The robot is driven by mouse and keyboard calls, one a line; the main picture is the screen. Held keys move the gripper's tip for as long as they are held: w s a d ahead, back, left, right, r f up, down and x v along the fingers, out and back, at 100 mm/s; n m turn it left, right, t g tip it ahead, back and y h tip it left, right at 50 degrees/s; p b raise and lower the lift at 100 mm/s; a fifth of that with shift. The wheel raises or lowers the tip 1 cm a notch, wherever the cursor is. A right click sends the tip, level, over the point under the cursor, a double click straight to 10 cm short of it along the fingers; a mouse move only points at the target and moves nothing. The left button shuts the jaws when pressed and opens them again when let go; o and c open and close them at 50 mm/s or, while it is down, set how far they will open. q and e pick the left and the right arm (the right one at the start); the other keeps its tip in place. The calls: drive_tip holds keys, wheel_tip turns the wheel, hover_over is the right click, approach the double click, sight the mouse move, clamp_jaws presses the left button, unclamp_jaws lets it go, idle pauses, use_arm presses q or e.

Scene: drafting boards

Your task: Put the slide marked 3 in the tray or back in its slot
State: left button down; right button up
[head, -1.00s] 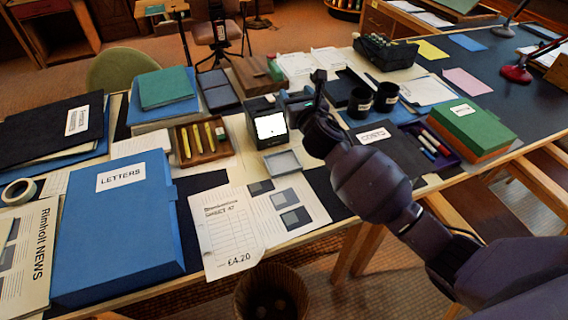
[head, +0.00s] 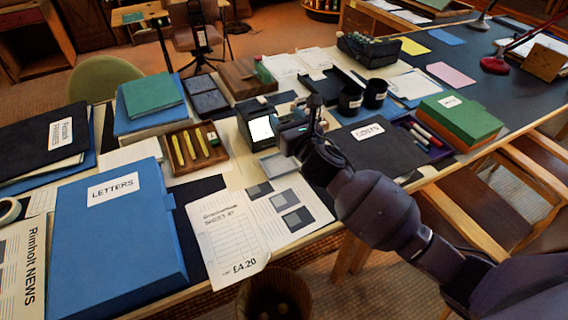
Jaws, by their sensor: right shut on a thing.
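The slide viewer (head: 261,130) is a small black box with a lit white screen, standing on the desk near the middle of the head view. A small grey tray (head: 277,166) lies just in front of it and looks empty. My right gripper (head: 289,137) is at the viewer's right side, low and close to it. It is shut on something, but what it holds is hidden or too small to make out. No slide marked 3 can be read, and I cannot tell whether the gripper touches the viewer. My left gripper is out of view.
A wooden tray of yellow pencils (head: 194,148) stands left of the viewer. Two black cups (head: 362,97), a black COSTS folder (head: 378,146) and a green box (head: 460,120) lie to the right. Printed sheets (head: 240,228) cover the front edge, beside a blue LETTERS box (head: 115,235).

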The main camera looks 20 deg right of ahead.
wheel_tip(320, 180, down, 11)
drive_tip(key=b, duration=0.3)
drive_tip(key=shift+r, duration=0.15)
